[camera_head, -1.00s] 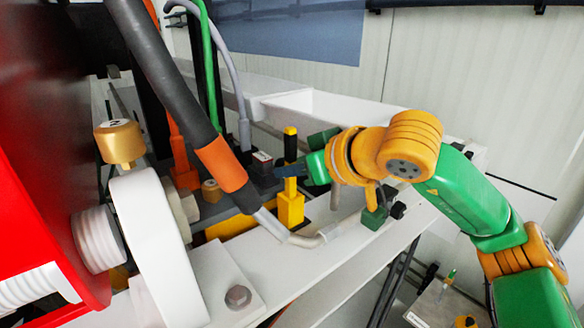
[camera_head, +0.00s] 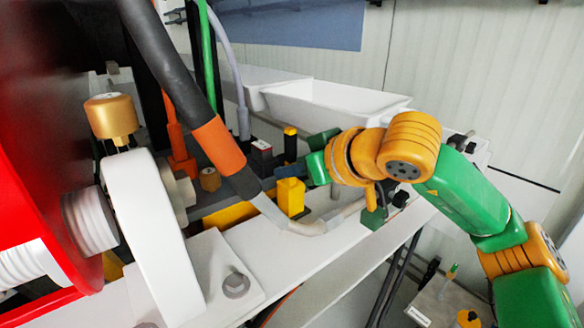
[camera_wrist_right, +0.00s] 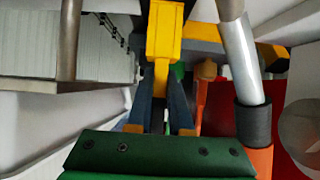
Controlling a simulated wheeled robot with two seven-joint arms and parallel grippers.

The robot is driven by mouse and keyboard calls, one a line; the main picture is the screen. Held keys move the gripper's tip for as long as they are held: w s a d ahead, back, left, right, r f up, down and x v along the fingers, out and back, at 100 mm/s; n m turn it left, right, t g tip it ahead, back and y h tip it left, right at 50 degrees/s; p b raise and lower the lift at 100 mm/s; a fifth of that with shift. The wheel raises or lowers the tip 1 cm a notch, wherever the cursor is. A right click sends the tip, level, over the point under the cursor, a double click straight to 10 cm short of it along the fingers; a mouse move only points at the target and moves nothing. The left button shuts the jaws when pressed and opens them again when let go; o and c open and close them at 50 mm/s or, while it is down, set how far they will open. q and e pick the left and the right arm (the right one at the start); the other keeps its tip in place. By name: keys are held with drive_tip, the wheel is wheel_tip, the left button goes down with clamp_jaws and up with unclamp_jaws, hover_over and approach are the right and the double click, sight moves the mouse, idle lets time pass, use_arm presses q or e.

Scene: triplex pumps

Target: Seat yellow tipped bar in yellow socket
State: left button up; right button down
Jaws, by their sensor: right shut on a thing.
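The yellow-tipped bar (camera_head: 290,147) stands upright in the head view, dark with a yellow top end. The yellow socket (camera_head: 290,196) is directly below it and also shows in the right wrist view (camera_wrist_right: 165,32). My right gripper (camera_head: 293,171) is shut on the bar from the right, just above the socket. The fingers hide part of the bar, and its lower end meets the socket's top; how deep it sits cannot be told. In the wrist view the narrow yellow part (camera_wrist_right: 160,78) shows between the fingers, in line with the socket. My left gripper is not in view.
A thick grey cable with an orange band (camera_head: 219,145) passes close to the left of the socket. Its pale end (camera_head: 300,225) bends in front of it. A small dark block (camera_head: 261,155) stands left of the bar. A white trough (camera_head: 335,105) lies behind.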

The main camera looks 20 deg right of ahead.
sight(293, 151)
drive_tip(key=shift+f+b, duration=0.3)
drive_tip(key=shift+f, duration=0.1)
drive_tip(key=shift+r, duration=0.1)
drive_tip(key=shift+r+p, duration=2.35)
drive_tip(key=shift+r, duration=0.15)
drive_tip(key=shift+f, duration=0.25)
drive_tip(key=shift+f+b, duration=0.35)
drive_tip(key=shift+b, duration=0.15)
drive_tip(key=shift+f+b, duration=1.75)
drive_tip(key=shift+f, duration=0.25)
drive_tip(key=c, duration=0.8)
unclamp_jaws()
drive_tip(key=shift+o, duration=0.2)
drive_tip(key=shift+a, duration=0.15)
